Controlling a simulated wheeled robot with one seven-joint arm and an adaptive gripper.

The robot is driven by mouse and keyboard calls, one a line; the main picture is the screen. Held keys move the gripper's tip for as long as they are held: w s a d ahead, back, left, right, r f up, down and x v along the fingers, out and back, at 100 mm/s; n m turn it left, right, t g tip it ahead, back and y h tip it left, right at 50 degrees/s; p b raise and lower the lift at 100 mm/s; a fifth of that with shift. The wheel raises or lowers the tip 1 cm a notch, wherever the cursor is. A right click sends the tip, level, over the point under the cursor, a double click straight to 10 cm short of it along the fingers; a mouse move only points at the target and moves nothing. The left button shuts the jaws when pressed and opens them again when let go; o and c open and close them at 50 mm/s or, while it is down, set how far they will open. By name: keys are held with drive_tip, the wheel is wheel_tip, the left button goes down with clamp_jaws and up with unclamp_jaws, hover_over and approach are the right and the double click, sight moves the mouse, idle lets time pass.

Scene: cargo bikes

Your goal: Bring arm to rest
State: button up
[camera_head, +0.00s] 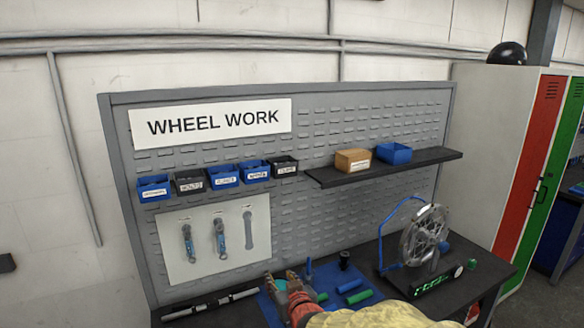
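My gripper (281,282) is at the bottom centre, over the blue mat (268,308) on the dark workbench. Its grey fingers point away from me toward the pegboard. The red wrist and the yellow-covered arm (372,318) come in from the bottom edge. The fingers are small in this view, so I cannot tell whether they are apart or closed. I see nothing clearly held between them.
Green and blue handles (355,293) lie right of my gripper. A wheel in a stand (422,240) stands farther right on the bench. A pegboard (320,130) with bins, hanging wrenches and a shelf (390,168) rises behind. Lockers (520,150) stand at right.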

drive_tip(key=s+d+r+m+g+h+b, duration=0.1)
drive_tip(key=s+d+r+g+h+b, duration=0.15)
drive_tip(key=s+d, duration=0.45)
drive_tip(key=s+d+f+m+g+b, duration=0.1)
drive_tip(key=s+d, duration=0.4)
drive_tip(key=s, duration=0.5)
drive_tip(key=s+d+f+g+h+b, duration=0.1)
drive_tip(key=s+d, duration=0.4)
drive_tip(key=s, duration=0.6)
drive_tip(key=s+d+f+m+g+h+b, duration=0.1)
drive_tip(key=s+d+g, duration=0.2)
drive_tip(key=s, duration=0.7)
drive_tip(key=shift+s+d+m, duration=0.15)
drive_tip(key=shift+d+m, duration=0.15)
drive_tip(key=shift+d, duration=0.85)
drive_tip(key=shift+g, duration=0.25)
